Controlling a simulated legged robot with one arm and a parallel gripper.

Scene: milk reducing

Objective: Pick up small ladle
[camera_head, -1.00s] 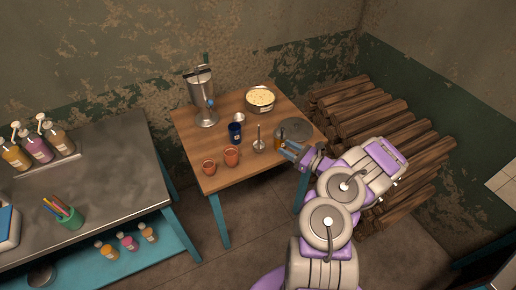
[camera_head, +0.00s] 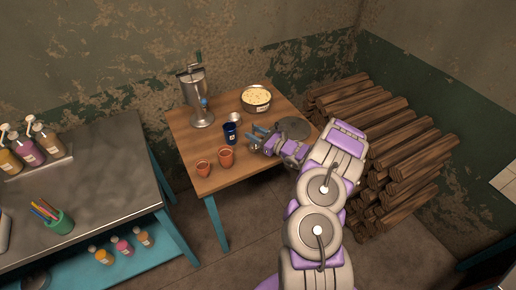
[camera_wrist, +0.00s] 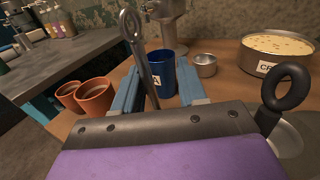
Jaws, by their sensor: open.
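The small ladle shows in the wrist view as an upright, slightly tilted metal handle (camera_wrist: 143,62) with a loop at its top. Its lower end is hidden behind the gripper body. My gripper (camera_wrist: 160,88) is open, with one blue finger on each side of the handle as seen there. I cannot tell whether either finger touches it. In the head view my gripper (camera_head: 258,136) is over the right part of the wooden table (camera_head: 190,145), and the ladle is not clearly visible behind it.
A blue labelled cup (camera_head: 231,133) and a small metal cup (camera_head: 235,117) stand close by. Two clay cups (camera_head: 226,156) are at the front left. A pot (camera_head: 256,98) and a metal machine (camera_head: 195,95) stand behind. A grey round plate or lid (camera_head: 295,128) lies to the right.

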